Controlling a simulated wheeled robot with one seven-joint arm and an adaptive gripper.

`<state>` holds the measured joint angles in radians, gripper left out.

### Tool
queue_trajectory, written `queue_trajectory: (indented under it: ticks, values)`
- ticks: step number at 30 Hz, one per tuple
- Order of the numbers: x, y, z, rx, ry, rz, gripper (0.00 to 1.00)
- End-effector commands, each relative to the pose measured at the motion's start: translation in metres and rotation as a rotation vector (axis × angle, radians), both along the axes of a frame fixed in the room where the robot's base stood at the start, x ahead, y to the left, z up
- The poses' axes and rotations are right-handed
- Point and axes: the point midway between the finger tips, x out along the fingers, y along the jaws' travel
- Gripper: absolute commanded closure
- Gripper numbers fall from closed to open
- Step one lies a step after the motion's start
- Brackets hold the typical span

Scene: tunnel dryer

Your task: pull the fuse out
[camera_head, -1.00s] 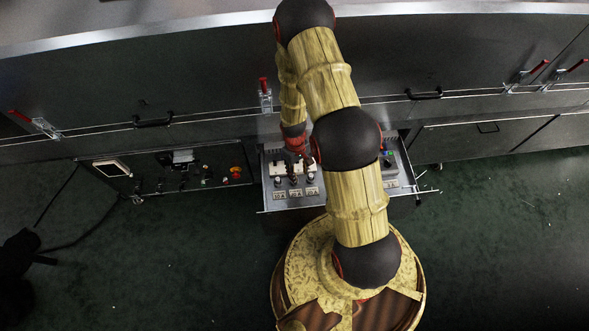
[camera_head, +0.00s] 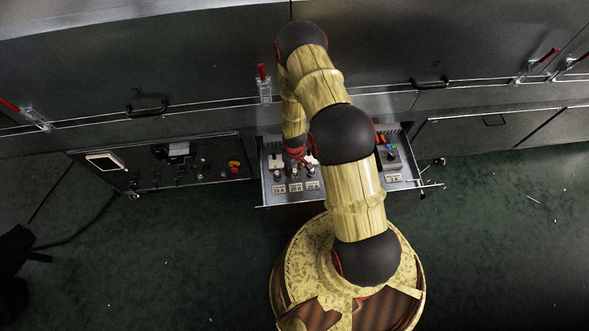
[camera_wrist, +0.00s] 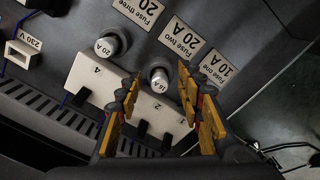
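Fuse holders with round pale caps stand in a row in the open grey drawer (camera_head: 268,197). In the wrist view, one fuse (camera_wrist: 159,80), its cap apparently marked 16 A, stands by the label "Fuse two 20 A" (camera_wrist: 182,38). Another fuse (camera_wrist: 108,45) stands to its left by the label "Fuse three 20 A" (camera_wrist: 138,10). The label "Fuse one 10 A" (camera_wrist: 217,68) is at the right; its fuse is hidden behind my right finger. My gripper (camera_wrist: 159,82) is open, its fingers either side of the middle fuse. I cannot tell whether they touch it.
A 230 V socket (camera_wrist: 20,52) is at the left. A control panel (camera_head: 215,175) is left of the drawer. Toggle clamps with red handles (camera_head: 262,72) line the machine front.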

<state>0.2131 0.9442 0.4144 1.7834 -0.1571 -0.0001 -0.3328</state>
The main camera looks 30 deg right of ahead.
Motion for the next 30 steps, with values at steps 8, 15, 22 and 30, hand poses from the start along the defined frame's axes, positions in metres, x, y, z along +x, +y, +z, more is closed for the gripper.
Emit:
queue_trajectory:
  ticks: [8,15,22,30]
  values:
    - [0.0004,-0.0001,-0.0032,0.000,-0.001,0.000,0.63]
    - [0.0003,0.0000,-0.0031,0.000,0.000,-0.001,0.72]
    - [0.0002,0.0000,-0.0032,0.000,0.000,-0.001,0.85]
    - [0.0002,0.0000,-0.0032,0.000,0.000,-0.001,1.00]
